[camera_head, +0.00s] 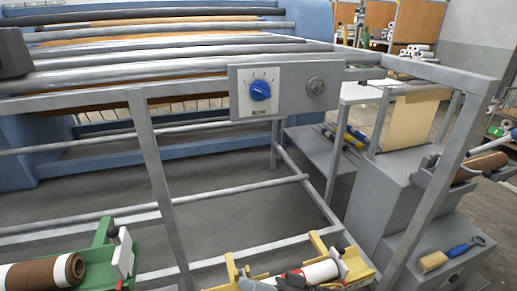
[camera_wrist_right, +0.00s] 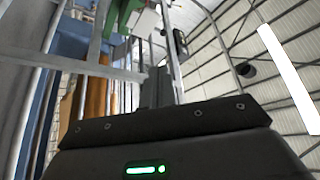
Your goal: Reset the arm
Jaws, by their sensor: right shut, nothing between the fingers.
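My right gripper (camera_head: 290,281) shows only partly, as dark shapes at the bottom edge of the head view, in front of the yellow holder. It is shut with nothing between its fingers. In the right wrist view its dark housing (camera_wrist_right: 165,135) with a green light fills the bottom, and no object is held there. I cannot make out my left gripper in the head view.
A grey control box (camera_head: 290,88) with a blue dial (camera_head: 260,90) sits on the metal frame (camera_head: 152,170). A green holder (camera_head: 100,262) with a brown roll (camera_head: 45,272) stands left. A yellow holder (camera_head: 345,262) bears a white roll (camera_head: 322,272). A brush (camera_head: 445,256) lies right.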

